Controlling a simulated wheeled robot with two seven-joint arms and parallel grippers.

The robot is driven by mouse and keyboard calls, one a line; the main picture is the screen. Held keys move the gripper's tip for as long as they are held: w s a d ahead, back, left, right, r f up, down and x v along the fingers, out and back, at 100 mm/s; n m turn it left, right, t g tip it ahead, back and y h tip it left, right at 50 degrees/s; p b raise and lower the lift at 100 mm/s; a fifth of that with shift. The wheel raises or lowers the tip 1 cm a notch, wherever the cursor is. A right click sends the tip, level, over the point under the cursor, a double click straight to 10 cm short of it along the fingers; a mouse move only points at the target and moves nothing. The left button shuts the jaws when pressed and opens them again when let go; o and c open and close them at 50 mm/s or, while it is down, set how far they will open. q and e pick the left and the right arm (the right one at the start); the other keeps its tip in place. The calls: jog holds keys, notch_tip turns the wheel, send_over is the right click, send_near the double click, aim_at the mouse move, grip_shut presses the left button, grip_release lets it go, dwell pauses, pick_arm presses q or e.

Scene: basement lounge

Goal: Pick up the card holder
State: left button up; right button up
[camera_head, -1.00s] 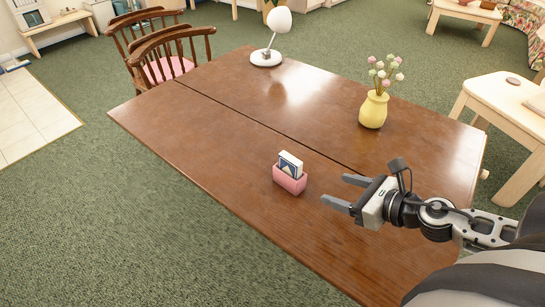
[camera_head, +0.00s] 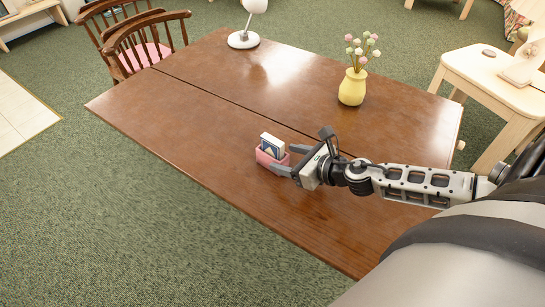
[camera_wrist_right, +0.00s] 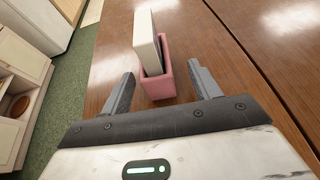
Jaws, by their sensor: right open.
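The card holder (camera_head: 267,161) is a small pink box with a deck of white and blue cards (camera_head: 272,145) standing in it. It sits on the brown wooden table. My right gripper (camera_head: 281,160) is at the holder's right side, its fingers reaching toward it. In the right wrist view, the holder (camera_wrist_right: 158,86) stands just ahead, between the lines of the two open fingers (camera_wrist_right: 164,88). Gaps show between each finger and the holder's sides. My left gripper is not in view.
The table (camera_head: 190,110) is mostly clear. A yellow vase (camera_head: 352,88) with flowers stands behind and to the right. A white lamp (camera_head: 243,39) stands at the far edge. Wooden chairs (camera_head: 150,45) are at the far left, and a pale side table (camera_head: 500,80) at the right.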

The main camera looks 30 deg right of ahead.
aim_at(272, 154)
jog(key=x, duration=0.2)
jog(key=p+x, duration=0.1)
jog(key=x, duration=0.1)
jog(key=shift+a+r, duration=0.25)
jog(key=shift+a, duration=0.05)
jog(key=shift+w+a+f, duration=0.15)
jog(key=shift+w+f, duration=0.15)
jog(key=shift+w, duration=0.25)
jog(key=c, duration=1.1)
